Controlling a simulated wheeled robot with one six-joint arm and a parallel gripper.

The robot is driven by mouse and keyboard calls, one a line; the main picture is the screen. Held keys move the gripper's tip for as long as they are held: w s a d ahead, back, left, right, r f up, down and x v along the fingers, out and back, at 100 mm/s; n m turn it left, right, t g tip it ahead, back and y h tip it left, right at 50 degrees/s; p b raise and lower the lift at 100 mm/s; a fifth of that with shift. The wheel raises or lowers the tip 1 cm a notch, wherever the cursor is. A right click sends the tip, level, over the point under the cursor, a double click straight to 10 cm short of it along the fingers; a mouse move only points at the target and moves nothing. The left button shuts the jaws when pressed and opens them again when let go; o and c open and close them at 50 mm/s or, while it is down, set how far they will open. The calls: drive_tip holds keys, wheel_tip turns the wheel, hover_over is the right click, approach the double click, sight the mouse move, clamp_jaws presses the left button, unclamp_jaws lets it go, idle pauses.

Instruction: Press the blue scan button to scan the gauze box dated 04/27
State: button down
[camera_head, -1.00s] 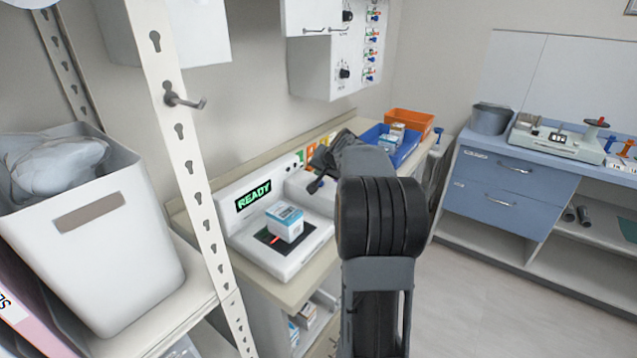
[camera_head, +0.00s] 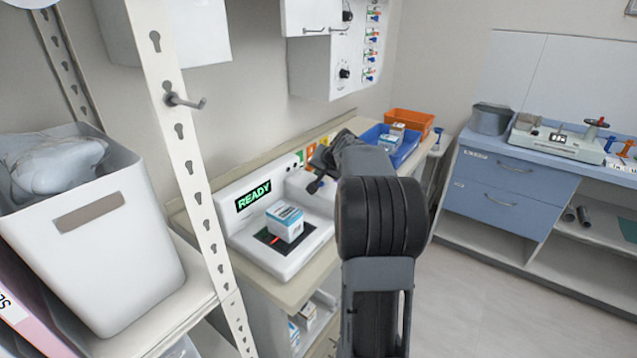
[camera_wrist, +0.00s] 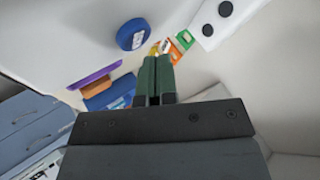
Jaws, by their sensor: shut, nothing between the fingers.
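The gauze box (camera_head: 285,222), white and blue, sits on the dark pad of the white scanner (camera_head: 265,262). A red light mark shows beside its base. The scanner's screen (camera_head: 254,195) reads READY in green. The date on the box is too small to read. My gripper (camera_head: 317,186) is over the scanner's right part, right of the box. In the wrist view my gripper (camera_wrist: 155,82) has its fingers together with nothing between them. A round blue disc (camera_wrist: 132,34), apparently the scan button, is up and left of the fingertips, apart from them. My arm hides this area in the head view.
A blue bin (camera_head: 406,150) with boxes and an orange bin (camera_head: 409,122) stand farther along the counter. A shelf post (camera_head: 190,170) with a hook and a white basket (camera_head: 95,235) are at left. Boxes lie on a shelf below the scanner. Floor at right is clear.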

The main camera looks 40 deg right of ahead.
drive_tip(key=shift+f, duration=0.2)
drive_tip(key=shift+f+b, duration=0.25)
drive_tip(key=shift+b, duration=0.3)
drive_tip(key=shift+f+b, duration=0.4)
drive_tip(key=shift+b, duration=0.05)
idle(0.5)
drive_tip(key=shift+r, duration=0.1)
drive_tip(key=shift+r+p, duration=0.6)
drive_tip(key=shift+r, duration=0.15)
drive_tip(key=shift+r+p, duration=1.9)
drive_tip(key=shift+r, duration=0.65)
drive_tip(key=shift+f, duration=0.1)
